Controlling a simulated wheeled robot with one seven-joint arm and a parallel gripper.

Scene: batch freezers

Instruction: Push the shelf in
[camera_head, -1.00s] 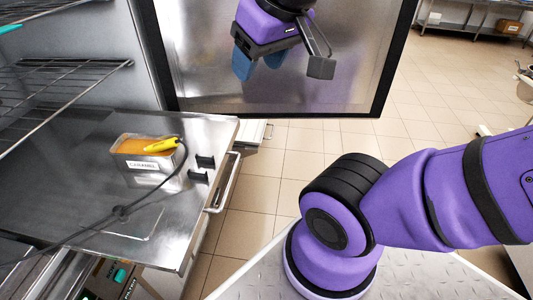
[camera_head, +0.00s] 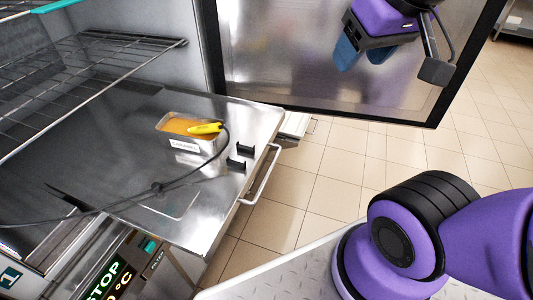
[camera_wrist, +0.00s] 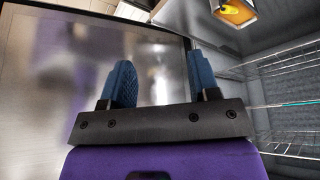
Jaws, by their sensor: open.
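The shiny steel shelf (camera_head: 215,215) sticks out of the freezer at the left of the head view, with a bar handle (camera_head: 262,180) along its front edge. A metal tub labelled caramel (camera_head: 180,137) stands on it, with a yellow-handled probe (camera_head: 205,128) on top. My gripper (camera_head: 362,58) is at the top right, in front of the open door, right of the shelf and apart from it. Its blue fingers are spread and empty in the wrist view (camera_wrist: 158,82). The tub also shows there (camera_wrist: 235,12), at the top right.
The open freezer door (camera_head: 290,75) stands behind my gripper. Wire racks (camera_head: 90,65) are inside the freezer above the shelf. The probe's dark cable (camera_head: 110,205) runs across the shelf. A lit control panel (camera_head: 112,275) is below it. Tiled floor (camera_head: 330,165) is clear to the right.

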